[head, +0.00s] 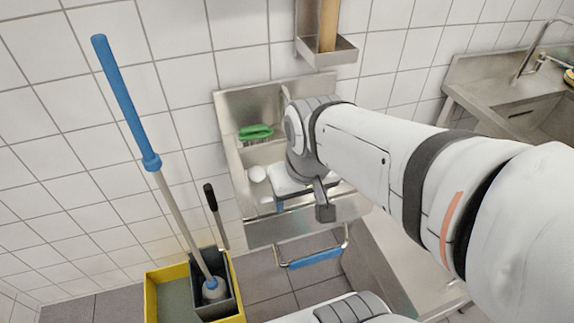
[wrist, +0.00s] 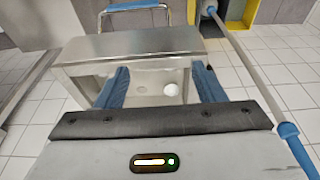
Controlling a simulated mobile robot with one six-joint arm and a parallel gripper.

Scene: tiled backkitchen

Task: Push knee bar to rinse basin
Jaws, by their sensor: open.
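The knee bar (head: 315,259) is a blue padded bar on a metal bracket below the front of the steel rinse basin (head: 290,230). It also shows at the top of the wrist view (wrist: 138,6), beyond the basin's front panel (wrist: 140,44). My gripper (wrist: 160,70) is open, with its two blue fingers apart and nothing between them. In the head view my gripper (head: 282,203) is over the basin, above and behind the knee bar and apart from it. My wrist hides part of the basin's inside.
A green brush (head: 256,132) and a white round thing (head: 257,174) are in the basin. A blue-handled mop (head: 130,105) leans from a yellow and grey bucket (head: 165,300) at left. A wooden-handled tool stands in a wall holder (head: 335,52). A steel sink (head: 530,110) is at right.

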